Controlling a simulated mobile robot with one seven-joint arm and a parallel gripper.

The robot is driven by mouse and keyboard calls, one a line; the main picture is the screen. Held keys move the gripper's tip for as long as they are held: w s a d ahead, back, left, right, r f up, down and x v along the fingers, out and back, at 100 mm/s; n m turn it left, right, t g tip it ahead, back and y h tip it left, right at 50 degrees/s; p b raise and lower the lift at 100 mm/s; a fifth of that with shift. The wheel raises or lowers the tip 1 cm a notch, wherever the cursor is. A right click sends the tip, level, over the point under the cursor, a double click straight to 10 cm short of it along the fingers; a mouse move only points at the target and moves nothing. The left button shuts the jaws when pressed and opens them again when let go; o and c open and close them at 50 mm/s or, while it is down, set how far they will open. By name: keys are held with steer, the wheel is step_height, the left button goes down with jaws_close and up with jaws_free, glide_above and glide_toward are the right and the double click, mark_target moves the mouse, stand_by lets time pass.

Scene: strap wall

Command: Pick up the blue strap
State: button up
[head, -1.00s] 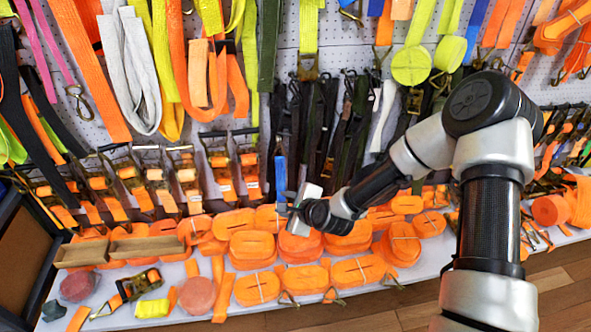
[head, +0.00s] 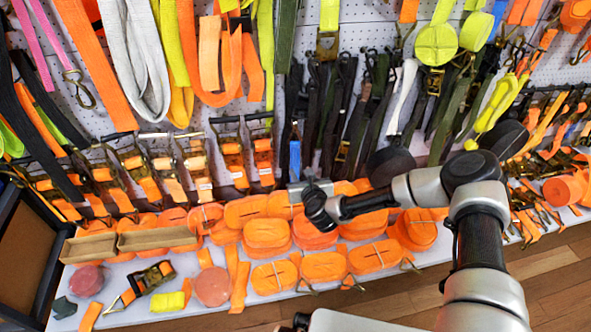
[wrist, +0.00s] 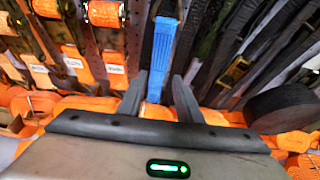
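The blue strap (head: 294,158) hangs upright low on the pegboard, in the gap between orange ratchet straps and dark straps. It also shows in the wrist view (wrist: 162,50), running from the top edge down to between my fingers. My gripper (wrist: 160,88) is open, with one dark finger on each side of the strap's lower part. I cannot tell whether the strap is within the fingers' depth or just beyond them. In the head view my gripper (head: 308,188) is just below and right of the strap's lower end, and the fingers are hard to make out.
Rolled orange straps (head: 266,234) cover the white shelf below. Orange ratchet straps (head: 197,165) hang close on the left, dark straps (head: 350,120) close on the right. A cardboard tray (head: 90,248) lies at the shelf's left. Wooden floor (head: 540,270) is open at the lower right.

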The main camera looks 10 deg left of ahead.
mark_target(295, 162)
steer(key=b+x, duration=0.2)
steer(key=x, duration=0.8)
steer(key=shift+b, duration=0.35)
steer(key=shift+r, duration=0.1)
jaws_close()
steer(key=shift+r, duration=0.1)
